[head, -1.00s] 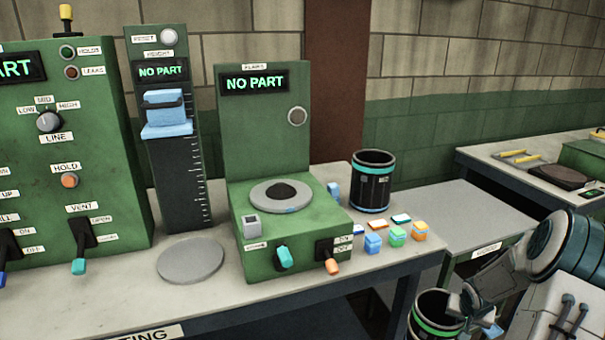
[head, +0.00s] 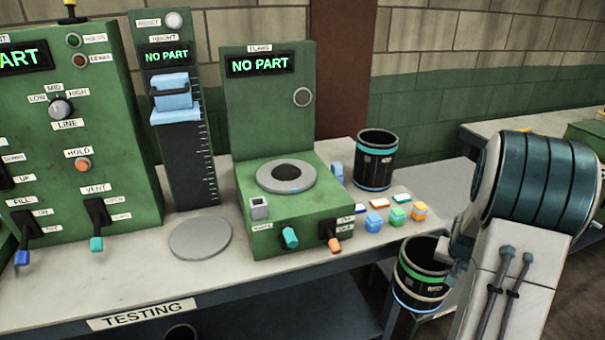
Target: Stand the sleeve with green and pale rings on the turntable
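The black sleeve with a green and a pale ring (head: 418,284) hangs in the air before the table's front right edge, slightly tilted, open end up. My gripper (head: 446,258) is at the sleeve's right side, shut on its wall; the fingers are partly hidden. The turntable (head: 268,186) is a grey disc with a dark centre on top of the green FLAWS machine. It is bare, and the machine's display reads NO PART. The sleeve is to the right of the turntable and lower in the picture.
The height gauge (head: 180,130) stands left, behind a bare grey disc (head: 200,237). Levers stick out of the machine's front.

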